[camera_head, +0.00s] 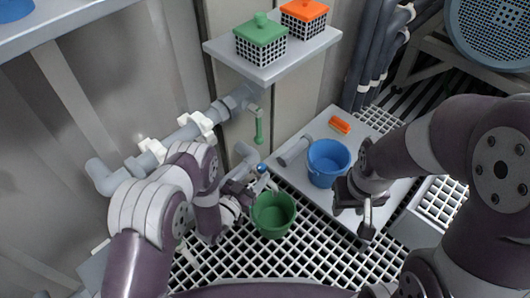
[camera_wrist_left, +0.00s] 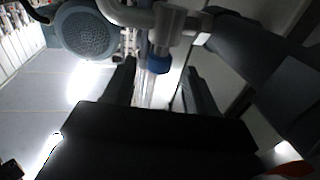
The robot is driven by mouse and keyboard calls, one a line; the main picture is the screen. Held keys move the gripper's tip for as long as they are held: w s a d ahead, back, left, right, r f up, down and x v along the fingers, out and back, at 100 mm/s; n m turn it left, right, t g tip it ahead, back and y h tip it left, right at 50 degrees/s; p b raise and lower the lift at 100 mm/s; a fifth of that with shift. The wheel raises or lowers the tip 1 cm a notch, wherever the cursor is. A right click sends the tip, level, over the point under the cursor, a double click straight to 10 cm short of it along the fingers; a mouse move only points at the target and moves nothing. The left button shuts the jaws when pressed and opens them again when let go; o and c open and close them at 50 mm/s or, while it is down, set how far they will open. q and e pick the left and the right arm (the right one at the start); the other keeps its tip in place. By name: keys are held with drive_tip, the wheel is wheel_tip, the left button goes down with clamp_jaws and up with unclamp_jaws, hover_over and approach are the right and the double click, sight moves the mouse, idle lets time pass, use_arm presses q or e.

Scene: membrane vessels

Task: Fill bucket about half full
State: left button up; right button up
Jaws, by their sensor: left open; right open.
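A green bucket (camera_head: 273,216) stands upright on the grated floor, below a pipe outlet with a blue end (camera_head: 262,168). My left gripper (camera_head: 254,186) is beside that outlet, just above the bucket's left rim. In the left wrist view the blue end (camera_wrist_left: 159,64) shows beyond the gripper's two open fingers (camera_wrist_left: 160,92), on a pale pipe. A clear, streaky column (camera_wrist_left: 146,88) shows below it; it looks like running water. The level inside the bucket cannot be made out. A blue bucket (camera_head: 328,163) stands on a pale platform. My right gripper (camera_head: 354,210) is open and empty, right of it.
The platform (camera_head: 290,172) also bears an orange piece (camera_head: 340,125) and a grey cylinder (camera_head: 294,151). A shelf (camera_head: 270,68) above holds green-lidded (camera_head: 262,42) and orange-lidded (camera_head: 304,20) baskets. A grey pipe with white fittings (camera_head: 152,148) runs along the left wall. A green handle (camera_head: 259,131) hangs above.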

sight(264, 164)
use_arm(q)
drive_tip(key=b+x, duration=0.2)
drive_tip(key=x, duration=0.2)
drive_tip(key=shift+w+d+f, duration=0.15)
drive_tip(key=shift+w+d, duration=0.45)
drive_tip(key=shift+w, duration=0.15)
drive_tip(key=c, duration=1)
drive_tip(key=shift+o, duration=0.2)
